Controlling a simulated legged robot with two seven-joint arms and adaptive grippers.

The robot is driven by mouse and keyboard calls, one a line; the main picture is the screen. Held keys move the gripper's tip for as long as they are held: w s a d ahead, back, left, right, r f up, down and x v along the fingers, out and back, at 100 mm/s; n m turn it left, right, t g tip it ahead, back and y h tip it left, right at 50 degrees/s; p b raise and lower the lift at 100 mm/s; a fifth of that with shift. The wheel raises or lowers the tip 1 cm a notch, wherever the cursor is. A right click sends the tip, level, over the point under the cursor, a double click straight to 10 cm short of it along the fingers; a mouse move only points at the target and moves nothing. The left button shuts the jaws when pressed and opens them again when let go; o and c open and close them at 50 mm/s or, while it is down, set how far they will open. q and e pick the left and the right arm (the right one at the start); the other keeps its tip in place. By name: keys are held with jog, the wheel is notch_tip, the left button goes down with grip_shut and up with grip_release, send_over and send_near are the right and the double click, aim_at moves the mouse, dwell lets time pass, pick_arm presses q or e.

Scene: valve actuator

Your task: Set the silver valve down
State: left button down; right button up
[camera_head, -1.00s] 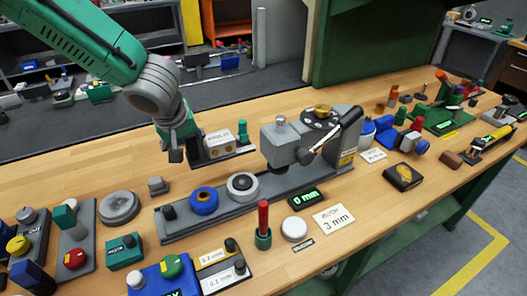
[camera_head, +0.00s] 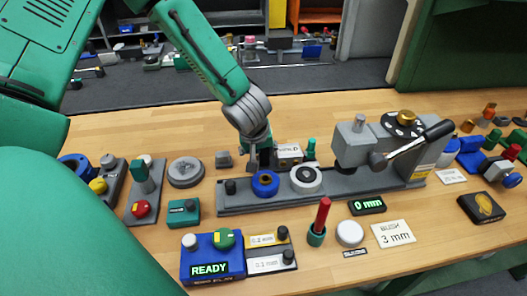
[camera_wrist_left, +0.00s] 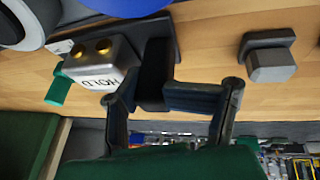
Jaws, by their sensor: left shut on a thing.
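The silver valve (camera_wrist_left: 100,62) is a silver block with two gold ports and a printed label, on a dark plate. It also shows in the head view (camera_head: 290,152), just behind the long grey fixture and low over the bench top. My left gripper (camera_wrist_left: 172,92) points down at the valve's left end. Its fingers are shut on the dark upright part beside the silver block. In the head view, the left gripper (camera_head: 262,158) partly covers that end. I cannot tell whether the plate fully touches the wood. My right gripper is not in view.
The grey fixture (camera_head: 240,208) with a blue ring (camera_head: 265,183) and a white ring (camera_head: 306,179) lies in front. A small grey block (camera_head: 223,159) and a round grey disc (camera_head: 185,172) stand to the left. Bare wood (camera_head: 340,112) lies behind the valve.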

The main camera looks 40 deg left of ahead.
pick_arm(q)
jog(key=shift+f, duration=0.15)
jog(key=c, duration=1.6)
grip_release()
jog(key=o, duration=0.9)
